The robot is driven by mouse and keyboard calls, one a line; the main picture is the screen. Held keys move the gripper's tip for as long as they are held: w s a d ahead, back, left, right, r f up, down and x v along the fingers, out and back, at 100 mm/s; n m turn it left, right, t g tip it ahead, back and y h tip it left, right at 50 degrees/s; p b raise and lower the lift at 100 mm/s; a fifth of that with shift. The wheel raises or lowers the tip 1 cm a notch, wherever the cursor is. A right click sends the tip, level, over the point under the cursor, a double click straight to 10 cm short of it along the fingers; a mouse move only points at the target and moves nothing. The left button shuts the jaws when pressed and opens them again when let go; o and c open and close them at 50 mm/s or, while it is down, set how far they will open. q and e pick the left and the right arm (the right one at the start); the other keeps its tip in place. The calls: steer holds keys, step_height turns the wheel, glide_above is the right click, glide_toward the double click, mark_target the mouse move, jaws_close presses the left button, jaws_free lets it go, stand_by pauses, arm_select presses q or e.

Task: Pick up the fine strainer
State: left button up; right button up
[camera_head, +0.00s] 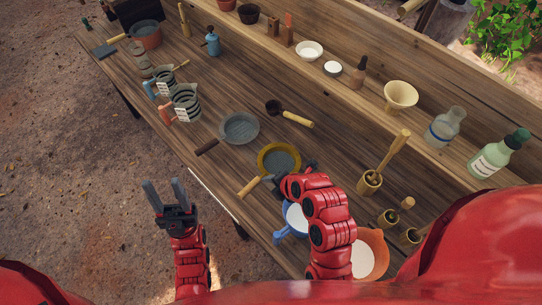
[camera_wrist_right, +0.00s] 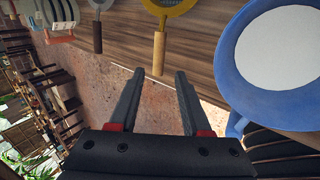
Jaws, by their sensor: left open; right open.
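Two strainer-like round pans lie on the wooden table; I cannot tell for sure which is the fine strainer. One has a yellow rim (camera_head: 262,163), a grey mesh-like inside and a light wooden handle (camera_wrist_right: 159,50). The other is a grey pan (camera_head: 239,129) with a dark brown handle. My right gripper (camera_head: 268,182) is open beside the yellow-rimmed one's handle; in the right wrist view, the handle's end appears between the open fingertips (camera_wrist_right: 158,72), with no visible grip. My left gripper (camera_head: 164,188) is open and empty, off the table's front edge.
A blue vessel (camera_wrist_right: 234,60) with white contents is close to my right gripper. An orange bowl (camera_head: 376,247) is partly behind my right arm. Striped jugs (camera_head: 186,103), a dark ladle (camera_head: 274,107) and a wooden mortar (camera_head: 369,184) stand around. A raised shelf holds bottles (camera_head: 445,127).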

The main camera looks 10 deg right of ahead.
steer(key=b, duration=0.9)
glide_toward(254, 185)
step_height(254, 185, down, 2)
steer(key=x, duration=0.3)
steer(key=shift+w+a+p, duration=0.35)
steer(key=shift+a, duration=0.05)
steer(key=shift+x, duration=3.2)
steer(key=shift+w+r, duration=0.15)
jaws_close()
